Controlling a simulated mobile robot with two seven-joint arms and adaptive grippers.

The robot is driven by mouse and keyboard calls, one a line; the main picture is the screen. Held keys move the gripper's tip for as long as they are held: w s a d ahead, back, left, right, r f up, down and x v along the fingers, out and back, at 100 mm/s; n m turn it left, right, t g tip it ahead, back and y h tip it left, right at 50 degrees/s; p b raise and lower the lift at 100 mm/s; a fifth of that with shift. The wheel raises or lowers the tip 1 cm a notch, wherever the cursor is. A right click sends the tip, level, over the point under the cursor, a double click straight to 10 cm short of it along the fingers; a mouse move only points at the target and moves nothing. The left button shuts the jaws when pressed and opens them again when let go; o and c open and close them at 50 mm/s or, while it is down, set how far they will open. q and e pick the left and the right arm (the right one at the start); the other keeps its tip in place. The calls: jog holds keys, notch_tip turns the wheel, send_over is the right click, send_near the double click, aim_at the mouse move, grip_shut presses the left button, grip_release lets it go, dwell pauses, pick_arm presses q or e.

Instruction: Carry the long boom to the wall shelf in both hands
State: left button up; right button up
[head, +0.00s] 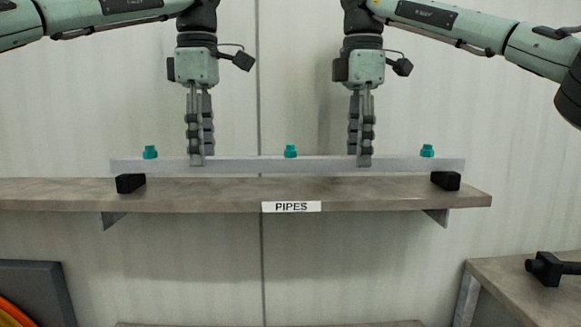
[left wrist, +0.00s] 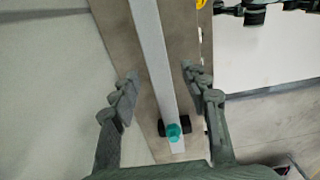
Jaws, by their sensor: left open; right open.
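The long boom (head: 320,165) is a light grey bar with several teal knobs along its top. It lies level along the wall shelf (head: 240,195), labelled PIPES, resting at its ends on two black blocks (head: 130,183) (head: 446,181). My left gripper (head: 200,160) points down at the boom left of its middle, and my right gripper (head: 361,160) does so right of its middle. In the left wrist view the boom (left wrist: 155,55) runs between the open fingers of my left gripper (left wrist: 158,85), with a gap on both sides. My right gripper is also open.
A pale panelled wall stands close behind the shelf. At the lower right is another surface (head: 510,285) with a black fitting (head: 547,268) on it. A dark panel (head: 35,285) with an orange-yellow round thing (head: 12,312) is at the lower left. The air above the boom between my grippers is clear.

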aim_at(204, 172)
pick_arm(q)
jog(key=shift+f, duration=1.65)
pick_arm(e)
jog(key=shift+f, duration=1.6)
pick_arm(q)
grip_shut()
pick_arm(e)
grip_shut()
pick_arm(q)
jog(key=shift+r, duration=0.1)
pick_arm(e)
jog(key=shift+r, duration=0.1)
